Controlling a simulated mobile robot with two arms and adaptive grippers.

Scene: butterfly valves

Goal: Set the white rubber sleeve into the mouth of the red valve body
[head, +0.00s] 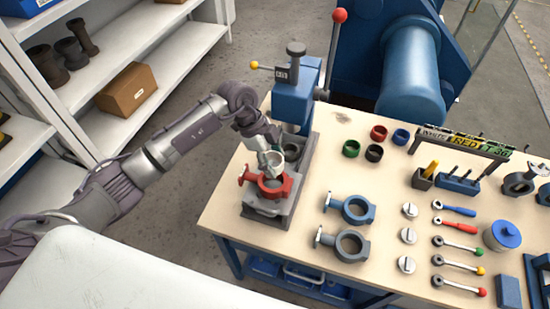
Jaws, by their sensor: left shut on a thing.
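The red valve body (284,188) sits on a grey fixture (254,212) at the left part of the table, its round mouth facing up. The white rubber sleeve (266,166) is just above and slightly behind the mouth. My left gripper (272,153) reaches in from the left and is shut on the sleeve. Its fingers cover part of the sleeve. Whether the sleeve touches the red body cannot be told from this angle. My right gripper is not in view.
A blue press (292,103) stands right behind the fixture. Green, red, black and blue rings (351,148) lie to the right. Two blue-grey valve bodies (352,246) lie front right, beside discs and levers. A labelled rack (463,141) stands further right. Bare tabletop lies between the fixture and rings.

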